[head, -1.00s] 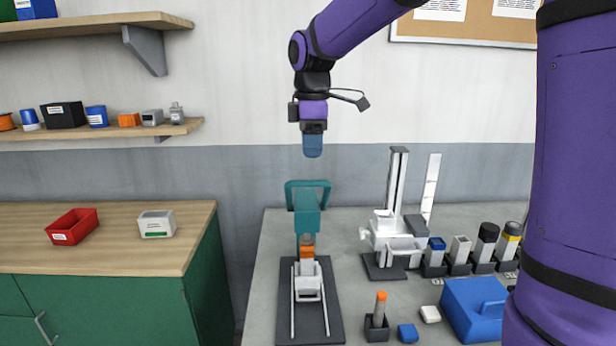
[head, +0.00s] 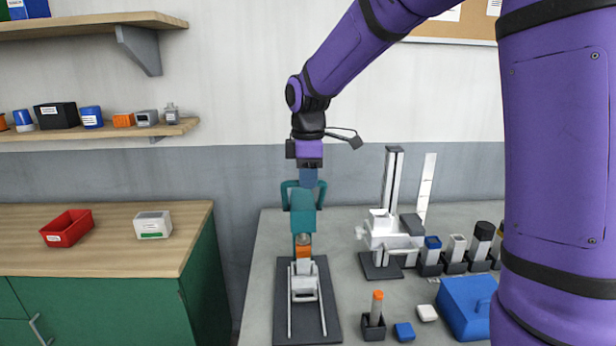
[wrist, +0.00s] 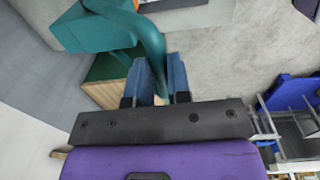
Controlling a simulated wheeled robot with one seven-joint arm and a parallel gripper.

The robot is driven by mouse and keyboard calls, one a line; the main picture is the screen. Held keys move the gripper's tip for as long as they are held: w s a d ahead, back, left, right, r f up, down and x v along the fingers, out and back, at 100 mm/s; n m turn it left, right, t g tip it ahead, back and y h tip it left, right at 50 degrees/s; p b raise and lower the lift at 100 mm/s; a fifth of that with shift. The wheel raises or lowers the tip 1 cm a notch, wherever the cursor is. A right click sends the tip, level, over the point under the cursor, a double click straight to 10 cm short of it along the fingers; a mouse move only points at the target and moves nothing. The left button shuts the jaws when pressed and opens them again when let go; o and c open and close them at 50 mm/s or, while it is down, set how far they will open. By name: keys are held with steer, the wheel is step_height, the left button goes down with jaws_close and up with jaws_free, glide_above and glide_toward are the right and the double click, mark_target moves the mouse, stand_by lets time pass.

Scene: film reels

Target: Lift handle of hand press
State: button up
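The hand press (head: 303,222) is teal, with an orange part below its head, and stands upright on a dark base plate (head: 283,330) on the grey bench. Its teal looped handle (head: 285,190) is at the top. My gripper (head: 308,178) points down with blue fingers at the handle's top bar. In the wrist view the gripper (wrist: 162,66) has its two fingers apart. The teal handle (wrist: 150,38) curves down to the gap between the fingertips. I cannot tell whether either finger touches it.
A white and grey stand (head: 390,235) is to the right of the press. A holder with an orange-topped tool (head: 376,310), a small blue block (head: 404,332) and a blue box (head: 466,305) lie on the right of the bench. A wooden-topped cabinet (head: 100,255) is at left.

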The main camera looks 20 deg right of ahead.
jaws_close()
steer(key=shift+r, duration=0.1)
steer(key=w+d+r+g+y, duration=0.1)
steer(key=w+d+r+g, duration=0.2)
steer(key=w, duration=0.7)
steer(key=shift+d+r+g, duration=0.2)
steer(key=shift+r+g, duration=0.25)
steer(key=shift+g, duration=0.15)
steer(key=shift+w+r, duration=0.1)
